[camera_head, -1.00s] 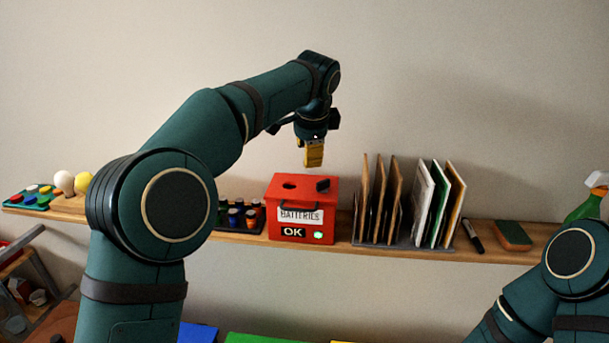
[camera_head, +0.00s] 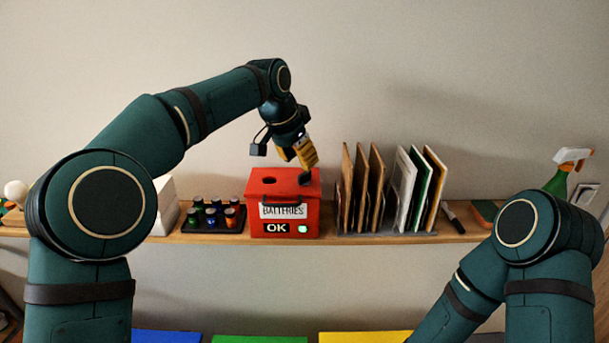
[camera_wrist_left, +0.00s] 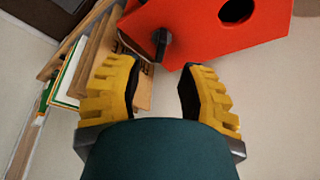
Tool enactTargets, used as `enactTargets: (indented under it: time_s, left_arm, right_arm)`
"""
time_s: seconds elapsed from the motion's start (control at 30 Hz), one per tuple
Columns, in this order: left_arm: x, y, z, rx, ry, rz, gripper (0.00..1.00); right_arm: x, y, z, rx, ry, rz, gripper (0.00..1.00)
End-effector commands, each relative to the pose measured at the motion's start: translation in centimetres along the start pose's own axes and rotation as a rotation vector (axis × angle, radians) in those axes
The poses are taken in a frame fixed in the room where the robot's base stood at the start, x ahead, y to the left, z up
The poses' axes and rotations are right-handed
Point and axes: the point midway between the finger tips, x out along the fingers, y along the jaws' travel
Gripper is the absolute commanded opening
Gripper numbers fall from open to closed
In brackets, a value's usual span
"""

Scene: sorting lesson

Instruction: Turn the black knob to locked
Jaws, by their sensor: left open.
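The black knob (camera_head: 305,178) sits on the top right of the red batteries box (camera_head: 285,226), which stands on the shelf. In the left wrist view the knob (camera_wrist_left: 160,40) shows as a dark raised grip on the red box (camera_wrist_left: 235,40). My right gripper is out of view; only the right arm shows.
A black tray (camera_head: 213,228) of batteries stands left of the box. A rack of upright boards (camera_head: 375,190) stands close on its right. A marker (camera_head: 453,219) and a spray bottle (camera_head: 562,178) are further right. The wooden shelf (camera_head: 345,239) is narrow.

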Motion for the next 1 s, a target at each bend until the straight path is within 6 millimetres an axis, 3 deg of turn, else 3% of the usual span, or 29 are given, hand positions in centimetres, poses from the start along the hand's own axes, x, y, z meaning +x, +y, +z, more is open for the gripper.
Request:
enactTargets:
  time_s: [0.1,0.3,0.73,0.77,0.87,1.0]
  left_arm:
    - [2.3,0.0,0.1,0.001,-0.003,0.001,0.39]
    - [4.7,0.0,0.0,0.001,-0.002,0.000,0.39]
    - [5.4,-0.1,0.0,0.001,0.000,-0.001,0.39]
    - [5.4,-0.1,0.0,0.001,0.000,-0.001,0.35]
    - [5.4,0.0,0.0,0.001,0.000,-0.001,0.00]
    - [5.4,0.0,0.0,0.001,0.000,-0.001,0.00]
  right_arm:
    - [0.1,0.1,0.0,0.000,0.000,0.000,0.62]
    - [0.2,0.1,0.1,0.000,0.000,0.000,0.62]
    - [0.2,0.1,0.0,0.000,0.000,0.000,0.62]
    - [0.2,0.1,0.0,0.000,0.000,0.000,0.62]
    - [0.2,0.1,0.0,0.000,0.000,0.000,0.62]
    - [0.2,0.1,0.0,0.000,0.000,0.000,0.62]
